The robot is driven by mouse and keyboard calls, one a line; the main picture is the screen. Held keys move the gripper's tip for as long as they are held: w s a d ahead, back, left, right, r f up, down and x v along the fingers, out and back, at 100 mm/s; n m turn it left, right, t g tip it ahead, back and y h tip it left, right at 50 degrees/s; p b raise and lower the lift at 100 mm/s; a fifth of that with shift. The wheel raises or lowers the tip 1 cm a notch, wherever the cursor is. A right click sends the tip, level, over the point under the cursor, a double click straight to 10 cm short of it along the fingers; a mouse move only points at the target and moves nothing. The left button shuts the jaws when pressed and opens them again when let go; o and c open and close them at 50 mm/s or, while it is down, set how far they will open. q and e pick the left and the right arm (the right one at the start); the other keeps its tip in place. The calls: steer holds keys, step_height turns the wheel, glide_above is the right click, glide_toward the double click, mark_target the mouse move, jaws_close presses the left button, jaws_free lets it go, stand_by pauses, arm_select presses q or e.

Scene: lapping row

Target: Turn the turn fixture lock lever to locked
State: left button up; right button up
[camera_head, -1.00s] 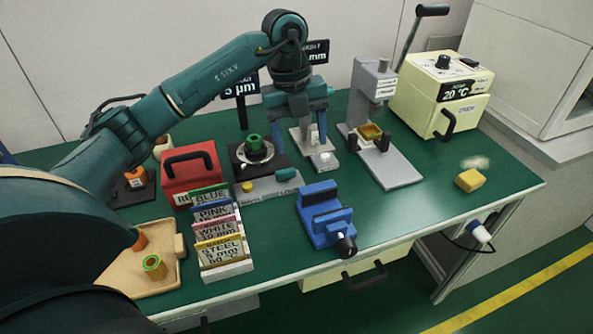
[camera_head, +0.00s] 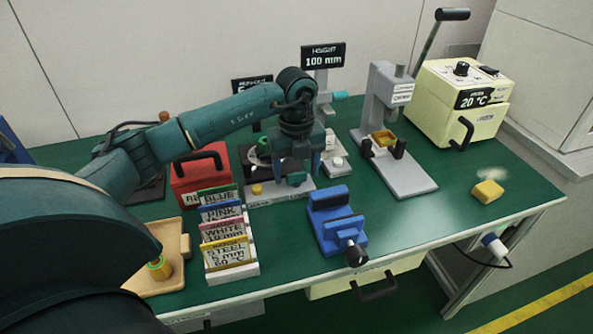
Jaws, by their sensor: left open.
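The turn fixture is a black unit on a grey base (camera_head: 262,199), at the table's middle left in the head view. Its front carries a yellow button (camera_head: 257,189) and a teal lever-like piece (camera_head: 297,178), which I take for the lock lever; whether it is locked I cannot tell. A green part (camera_head: 263,146) on top is partly hidden by my arm. My left gripper (camera_head: 297,166) points down, open, over the fixture's right side, close above or behind the teal piece. Contact cannot be told. My right gripper is not in view.
A red box (camera_head: 191,180) and a rack of labelled cards (camera_head: 234,272) stand left of the fixture. A blue vise (camera_head: 334,222) is in front, a grey press (camera_head: 408,180) to the right. A cream oven (camera_head: 440,103) stands at the back right.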

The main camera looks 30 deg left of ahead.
arm_select(q)
steer(key=shift+f, duration=0.3)
steer(key=shift+c, duration=0.5)
steer(key=c, duration=0.9)
